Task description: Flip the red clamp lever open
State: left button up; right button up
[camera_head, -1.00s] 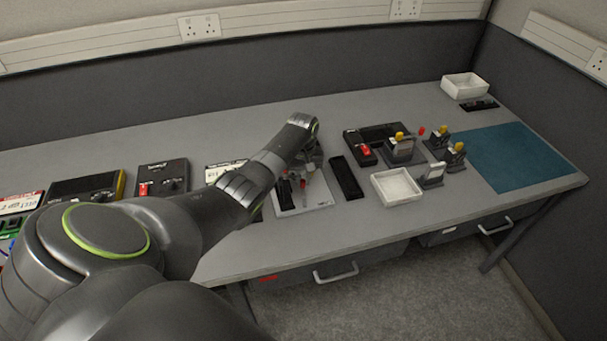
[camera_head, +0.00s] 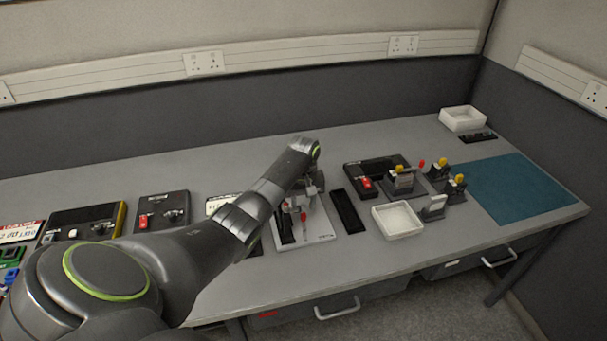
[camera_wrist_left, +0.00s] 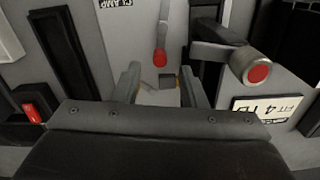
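The red clamp lever (camera_head: 303,215) stands on a light grey board (camera_head: 318,232) below the end of my left arm. In the left wrist view, the lever's red tip (camera_wrist_left: 160,57) is on a metal bar just beyond my left gripper (camera_wrist_left: 162,80), roughly in line with the gap between the fingers. The fingers are apart and nothing shows held between them. The tip looks clear of both fingers, though depth is hard to judge. In the head view, my left gripper (camera_head: 314,187) is over the board, its fingers partly hidden. My right gripper is not in view.
In the left wrist view, a grey cylinder with a red end (camera_wrist_left: 250,68) sits close right of the fingers. A black strip (camera_head: 347,210), white tray (camera_head: 398,220) and yellow-knobbed clamps (camera_head: 404,180) stand right of the board. A blue mat (camera_head: 515,188) lies far right.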

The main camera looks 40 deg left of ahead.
aim_at(304, 214)
pick_arm(q)
notch_tip(304, 214, up, 14)
dwell(0.3)
dwell(0.4)
